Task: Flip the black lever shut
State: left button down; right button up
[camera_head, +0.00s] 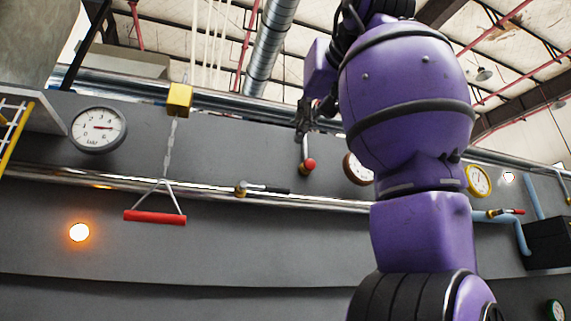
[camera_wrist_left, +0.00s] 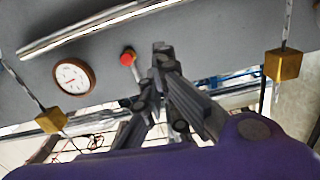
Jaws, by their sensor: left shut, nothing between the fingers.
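The black lever (camera_head: 268,188) sits on a brass valve (camera_head: 241,187) on the silver pipe at mid-height of the grey wall. It points right and lies nearly level, roughly along the pipe. My left gripper (camera_head: 303,128) is above and to the right of the lever, apart from it, beside a red-ball lever. In the left wrist view its fingers (camera_wrist_left: 162,52) are shut and empty, near the red ball (camera_wrist_left: 128,57). I cannot pick out the black lever clearly in that view. My right gripper is not in view.
The red-ball lever (camera_head: 308,163) hangs just below my left gripper. A red pull handle (camera_head: 155,217) hangs on a chain from a yellow block (camera_head: 179,99). A white gauge (camera_head: 97,129) and a lit orange lamp (camera_head: 79,232) are at left. My purple arm covers the middle right.

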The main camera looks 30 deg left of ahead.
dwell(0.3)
pick_arm(q)
jog(key=shift+a, duration=0.1)
send_over(268, 189)
jog(key=w+d, duration=0.1)
jog(key=d, duration=0.3)
notch_tip(268, 189, down, 4)
jog(key=shift+a+f, duration=0.1)
jog(key=shift+f, duration=0.1)
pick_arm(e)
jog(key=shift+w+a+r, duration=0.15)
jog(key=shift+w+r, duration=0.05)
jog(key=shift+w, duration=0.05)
